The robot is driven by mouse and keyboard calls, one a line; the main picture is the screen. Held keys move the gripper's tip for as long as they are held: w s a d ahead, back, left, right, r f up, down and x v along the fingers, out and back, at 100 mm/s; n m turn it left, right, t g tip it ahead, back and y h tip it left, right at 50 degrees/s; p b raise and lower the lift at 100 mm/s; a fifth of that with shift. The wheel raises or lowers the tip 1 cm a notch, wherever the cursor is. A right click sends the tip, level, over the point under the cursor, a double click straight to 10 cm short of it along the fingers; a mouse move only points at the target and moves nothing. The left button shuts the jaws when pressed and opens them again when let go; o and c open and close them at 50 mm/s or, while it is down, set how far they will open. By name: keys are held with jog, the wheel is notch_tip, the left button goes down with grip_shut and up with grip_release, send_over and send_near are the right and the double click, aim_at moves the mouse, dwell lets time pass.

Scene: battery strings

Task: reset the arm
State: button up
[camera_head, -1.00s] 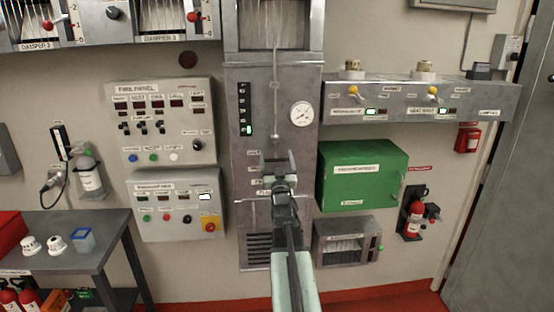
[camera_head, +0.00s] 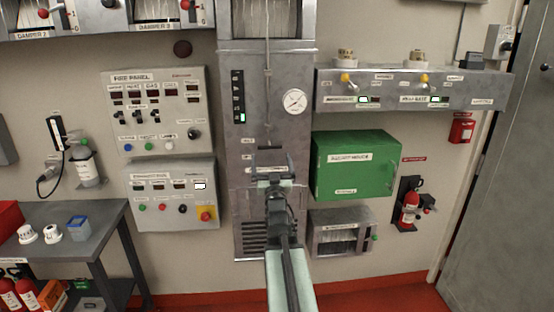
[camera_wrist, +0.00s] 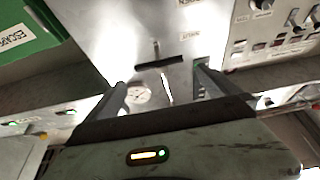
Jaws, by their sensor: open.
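My arm reaches forward from the bottom centre of the head view. My gripper (camera_head: 271,166) is in front of the grey metal cabinet (camera_head: 285,60), below its round gauge (camera_head: 294,101). In the wrist view my gripper (camera_wrist: 160,92) shows two grey fingers spread well apart, with nothing between them but the cabinet front behind. The cabinet front, with a dark slot (camera_wrist: 159,63) and the gauge (camera_wrist: 138,94), shows upside down there. I cannot tell the exact gap between the fingers and the cabinet.
A green box (camera_head: 353,165) is on the wall right of my gripper. A fire panel (camera_head: 157,112) is on the left. A grey shelf unit (camera_head: 415,90) juts out at upper right. A table (camera_head: 70,218) stands at lower left. The red floor is clear at lower right.

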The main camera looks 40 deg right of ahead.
dwell(0.4)
jog(key=w+a+n+t+y, duration=0.1)
jog(key=w+a+n+y, duration=0.15)
jog(key=w+a, duration=0.5)
jog(key=w+a+n+t+y, duration=0.1)
jog(key=w+a+t+y, duration=0.2)
jog(key=a, duration=0.7)
jog(key=w+a+f+n+g+y, duration=0.1)
jog(key=w+a+f+g+y, duration=0.2)
jog(key=a+f, duration=0.45)
jog(key=w+a+f+n+g+y, duration=0.1)
jog(key=w+a+f+g+y, duration=0.2)
jog(key=a, duration=0.7)
jog(key=s+a+f+n+g+y, duration=0.1)
jog(key=a+f+n+g+y, duration=0.15)
jog(key=a+f, duration=0.75)
jog(key=s+a+f+g, duration=0.4)
jog(key=s+f+g, duration=0.3)
jog(key=s+f, duration=0.2)
jog(key=s+f+g, duration=0.3)
jog(key=s+g, duration=0.3)
jog(key=s, duration=0.6)
jog(key=shift+s+f, duration=0.15)
jog(key=shift+f, duration=0.05)
